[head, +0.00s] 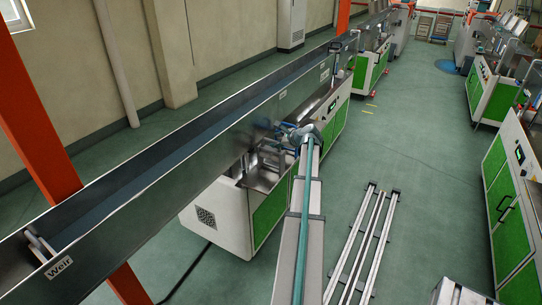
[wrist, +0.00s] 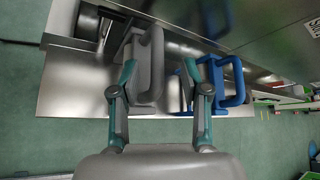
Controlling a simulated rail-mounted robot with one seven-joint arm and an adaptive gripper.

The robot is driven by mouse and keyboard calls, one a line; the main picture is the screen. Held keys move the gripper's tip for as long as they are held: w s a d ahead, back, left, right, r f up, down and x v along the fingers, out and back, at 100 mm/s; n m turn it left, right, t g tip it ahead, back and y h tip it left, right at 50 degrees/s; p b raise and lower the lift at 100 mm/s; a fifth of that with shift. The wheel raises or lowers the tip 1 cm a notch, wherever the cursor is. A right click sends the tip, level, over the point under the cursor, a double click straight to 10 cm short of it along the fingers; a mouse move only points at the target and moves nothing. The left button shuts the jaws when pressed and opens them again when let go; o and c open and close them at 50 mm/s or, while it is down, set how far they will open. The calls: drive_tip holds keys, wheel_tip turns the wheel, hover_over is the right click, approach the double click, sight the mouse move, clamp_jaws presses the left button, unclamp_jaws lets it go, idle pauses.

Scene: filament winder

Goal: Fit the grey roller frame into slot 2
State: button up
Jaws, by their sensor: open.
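In the wrist view, the grey roller frame (wrist: 148,82) stands at the steel bath of the winder, its looped handle toward me. My gripper (wrist: 159,70) is open. Its two teal-tipped fingers lie on either side of the grey frame's handle, the left fingertip overlapping the frame's left part in the picture. I cannot tell whether they touch it. A blue roller frame (wrist: 236,82) with a similar handle is just right of the right finger. In the head view my gripper (head: 304,132) is at the winder, small and partly hidden by my arm. I cannot make out slot 2.
A long steel trough (head: 190,135) labelled "Weir" runs above the winder (head: 228,215). In the wrist view a steel wall (wrist: 275,45) is close at upper right. Rails (head: 362,240) lie on the floor at right. Green-doored machines (head: 510,200) stand beyond an open aisle.

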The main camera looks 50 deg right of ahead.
sight(271, 141)
drive_tip(key=p+x, duration=0.1)
drive_tip(key=x, duration=0.3)
drive_tip(key=shift+w+f, duration=0.1)
drive_tip(key=shift+w, duration=0.15)
drive_tip(key=shift+a, duration=0.1)
clamp_jaws()
